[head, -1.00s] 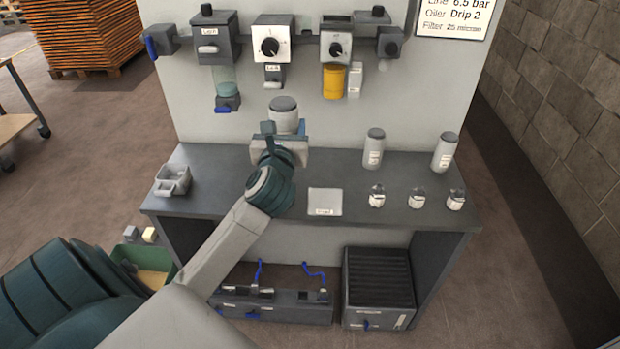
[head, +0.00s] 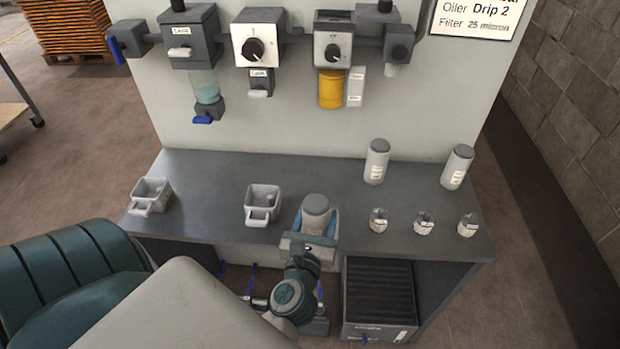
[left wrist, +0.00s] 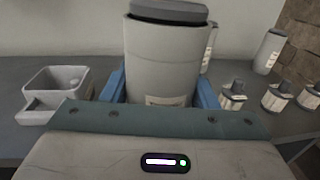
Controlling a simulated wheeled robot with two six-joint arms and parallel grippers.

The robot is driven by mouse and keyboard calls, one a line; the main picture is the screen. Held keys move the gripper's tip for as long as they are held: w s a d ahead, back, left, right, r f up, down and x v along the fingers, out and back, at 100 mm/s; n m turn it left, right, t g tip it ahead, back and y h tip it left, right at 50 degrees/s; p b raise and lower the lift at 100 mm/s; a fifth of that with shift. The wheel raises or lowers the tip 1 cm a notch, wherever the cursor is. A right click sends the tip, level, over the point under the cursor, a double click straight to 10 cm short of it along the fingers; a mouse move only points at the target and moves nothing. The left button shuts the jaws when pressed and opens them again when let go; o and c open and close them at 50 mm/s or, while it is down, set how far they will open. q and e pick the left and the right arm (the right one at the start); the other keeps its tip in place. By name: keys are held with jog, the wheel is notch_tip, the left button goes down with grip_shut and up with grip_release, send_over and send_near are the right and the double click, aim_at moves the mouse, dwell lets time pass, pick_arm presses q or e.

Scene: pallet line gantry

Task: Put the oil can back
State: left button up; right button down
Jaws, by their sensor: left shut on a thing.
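My left gripper (head: 315,226) is shut on a grey can with a dark lid (head: 316,205), its blue fingers on both sides. The can is upright over the front middle of the dark bench (head: 215,180). In the left wrist view the can (left wrist: 163,60) fills the middle, with a pale label low on its side that I cannot read. Whether its base touches the bench is hidden. Two similar grey cans (head: 376,162) (head: 457,167) stand at the bench's back right. My right gripper is not in view.
Two grey trays (head: 151,196) (head: 262,204) sit left of the held can. Several small labelled jars (head: 379,220) stand to its right, near the front edge. Regulators and a yellow bowl (head: 331,88) hang on the panel behind. A dark ribbed crate (head: 379,300) is under the bench.

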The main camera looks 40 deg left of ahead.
pick_arm(q)
jog(key=w+f, duration=0.1)
jog(key=w, duration=0.4)
jog(key=w+f+p, duration=0.1)
jog(key=w+f, duration=0.1)
jog(key=w, duration=0.3)
jog(key=w+a+f, duration=0.1)
jog(key=w, duration=0.5)
jog(key=shift+f, duration=0.35)
jog(key=shift+p, duration=0.3)
jog(key=shift+f, duration=0.15)
jog(key=o, duration=1.2)
